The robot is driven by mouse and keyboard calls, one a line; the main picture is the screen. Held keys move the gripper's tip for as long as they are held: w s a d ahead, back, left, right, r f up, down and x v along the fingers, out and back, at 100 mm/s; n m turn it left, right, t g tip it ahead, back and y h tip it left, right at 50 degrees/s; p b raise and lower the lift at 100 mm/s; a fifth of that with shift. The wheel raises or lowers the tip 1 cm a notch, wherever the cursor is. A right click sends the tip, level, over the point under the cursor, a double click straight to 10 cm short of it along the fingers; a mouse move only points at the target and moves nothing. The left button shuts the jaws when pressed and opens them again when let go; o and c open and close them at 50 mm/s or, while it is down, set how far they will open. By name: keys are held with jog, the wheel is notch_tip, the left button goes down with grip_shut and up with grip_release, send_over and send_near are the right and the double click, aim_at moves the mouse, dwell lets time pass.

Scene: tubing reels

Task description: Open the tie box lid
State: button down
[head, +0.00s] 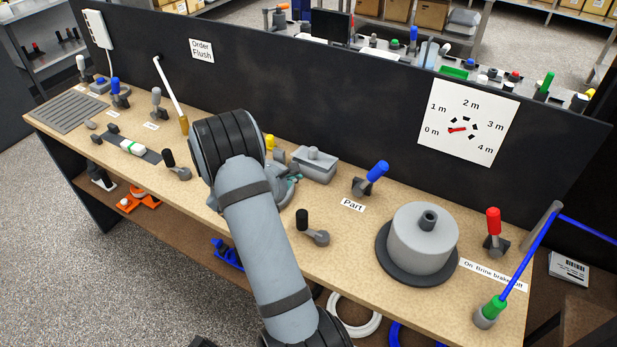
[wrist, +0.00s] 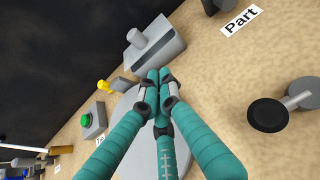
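The tie box appears to be the small grey box (head: 315,167) at the back of the bench, right of my arm in the head view. Its lid lies on top and looks closed, with a short round knob. The box also shows at the top of the wrist view (wrist: 158,52), knob toward the upper left. My gripper (wrist: 160,76) has teal fingers whose tips come together just short of the box in the wrist view, with nothing seen between them. In the head view my gripper (head: 288,188) is mostly hidden behind my arm, left of the box.
A flat light-grey round surface (wrist: 120,112) lies below my fingers. A black-knobbed lever (head: 312,230), a blue-handled lever (head: 372,177) and a large grey reel (head: 422,240) stand to the right. A yellow-topped part (wrist: 105,86) and green button (wrist: 88,119) are nearby. The dark panel rises behind.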

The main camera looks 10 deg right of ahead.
aim_at(311, 170)
jog(key=p+x, duration=0.2)
jog(key=x, duration=0.6)
jog(key=shift+w+d+f, duration=0.2)
jog(key=shift+w+d, duration=0.05)
jog(key=shift+d, duration=0.05)
jog(key=shift+r, duration=0.1)
